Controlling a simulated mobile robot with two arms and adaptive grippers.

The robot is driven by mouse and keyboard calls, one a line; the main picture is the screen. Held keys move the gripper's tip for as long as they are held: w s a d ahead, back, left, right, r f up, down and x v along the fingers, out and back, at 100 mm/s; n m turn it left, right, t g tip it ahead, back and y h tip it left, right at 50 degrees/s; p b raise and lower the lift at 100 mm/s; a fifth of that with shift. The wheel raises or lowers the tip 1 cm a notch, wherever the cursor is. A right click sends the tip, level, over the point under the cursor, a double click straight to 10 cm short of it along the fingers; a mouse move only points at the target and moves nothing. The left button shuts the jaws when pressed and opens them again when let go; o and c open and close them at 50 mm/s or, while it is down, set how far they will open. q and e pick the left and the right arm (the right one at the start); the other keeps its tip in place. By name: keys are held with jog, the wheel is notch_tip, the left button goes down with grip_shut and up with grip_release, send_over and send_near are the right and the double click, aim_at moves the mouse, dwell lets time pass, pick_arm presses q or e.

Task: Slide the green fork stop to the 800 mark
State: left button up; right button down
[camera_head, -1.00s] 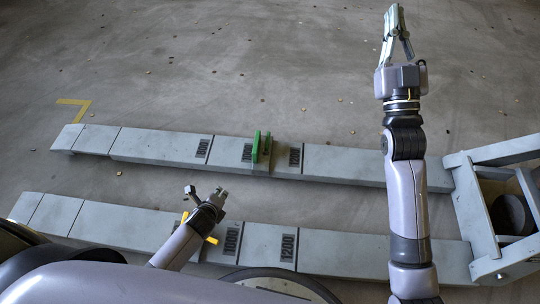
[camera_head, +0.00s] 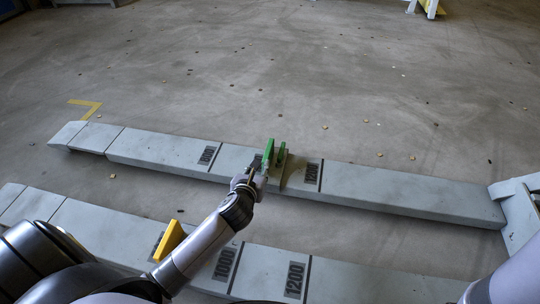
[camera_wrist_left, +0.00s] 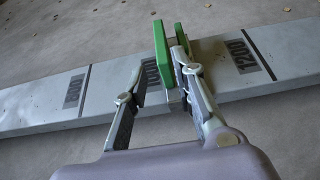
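The green fork stop (camera_head: 269,156) stands upright on the far grey fork beam, at the 1000 mark, which it partly covers. In the left wrist view the stop (camera_wrist_left: 162,54) shows two upright green plates. The 800 mark (camera_head: 208,155) lies to its left on the same beam; it also shows in the wrist view (camera_wrist_left: 75,91). My left gripper (camera_head: 259,172) is at the near side of the stop. In the wrist view its fingers (camera_wrist_left: 160,68) are apart, with a green plate in line between the tips; I cannot tell whether they touch it. My right gripper is out of view.
The 1200 mark (camera_head: 312,174) is right of the stop. The near beam (camera_head: 335,280) carries a yellow stop (camera_head: 170,240), close to my left arm. The beam top between the green stop and the 800 mark is clear. The concrete floor (camera_head: 330,80) beyond is open.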

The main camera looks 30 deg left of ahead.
aim_at(267, 152)
pick_arm(q)
jog(key=b+x, duration=0.3)
jog(key=x, duration=0.1)
jog(key=b+x, duration=0.3)
jog(key=x, duration=0.2)
jog(key=b+x, duration=0.3)
jog(key=x, duration=0.1)
jog(key=shift+f, duration=0.35)
jog(key=shift+w+a+f, duration=0.1)
jog(key=shift+w, duration=0.45)
grip_shut()
